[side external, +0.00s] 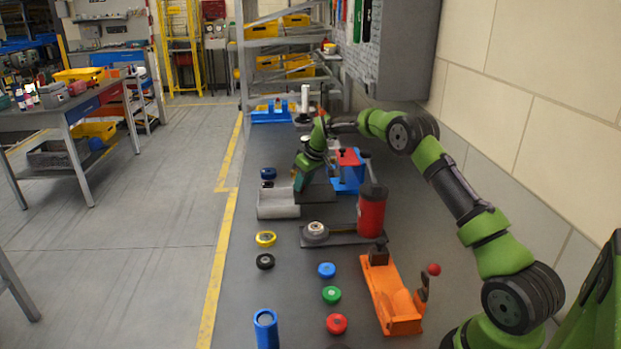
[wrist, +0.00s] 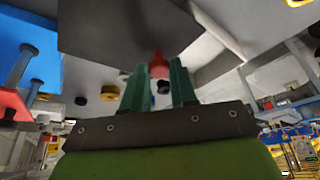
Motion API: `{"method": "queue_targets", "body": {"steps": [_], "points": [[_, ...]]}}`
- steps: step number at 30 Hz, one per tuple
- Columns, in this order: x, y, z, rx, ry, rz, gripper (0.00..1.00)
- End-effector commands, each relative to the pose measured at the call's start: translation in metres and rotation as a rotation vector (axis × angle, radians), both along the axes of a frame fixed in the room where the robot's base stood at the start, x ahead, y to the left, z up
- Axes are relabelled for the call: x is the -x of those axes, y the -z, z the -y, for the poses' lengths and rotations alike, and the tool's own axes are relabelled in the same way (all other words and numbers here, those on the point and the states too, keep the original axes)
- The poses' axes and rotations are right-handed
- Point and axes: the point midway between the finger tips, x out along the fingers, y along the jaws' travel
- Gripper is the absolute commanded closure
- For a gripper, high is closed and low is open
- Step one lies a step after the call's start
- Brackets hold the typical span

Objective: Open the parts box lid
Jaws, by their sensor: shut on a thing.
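The light grey parts box (side external: 278,207) stands on the bench in the side view, left of my gripper (side external: 298,182). In the wrist view, my gripper (wrist: 158,75) has its two green fingers closed around a small red knob (wrist: 158,58). The knob sits at the edge of a dark grey panel (wrist: 105,30), which looks like the box lid and is tilted in that view. In the side view a dark panel (side external: 318,193) shows just right of the box. My gripper hides the knob there, and the lid's exact angle cannot be told.
A blue fixture with a red top (side external: 348,157) stands close right of my gripper. A red cylinder (side external: 371,212) and an orange fixture (side external: 390,292) stand nearer the camera. Several coloured caps and a blue cup (side external: 265,329) lie in front. The bench's left strip is mostly clear.

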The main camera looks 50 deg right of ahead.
Motion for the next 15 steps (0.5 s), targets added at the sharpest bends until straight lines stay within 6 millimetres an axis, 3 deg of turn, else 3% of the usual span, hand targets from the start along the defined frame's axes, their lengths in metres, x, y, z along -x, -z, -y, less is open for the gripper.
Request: {"method": "queue_targets", "body": {"steps": [9, 10, 15], "points": [[0.0014, -0.0007, 0.0018, 0.002, -0.001, 0.003, 1.0], [0.0014, -0.0007, 0.0017, 0.002, -0.002, 0.003, 0.72], [0.0013, -0.0005, 0.0014, 0.001, -0.002, 0.002, 0.48]]}}
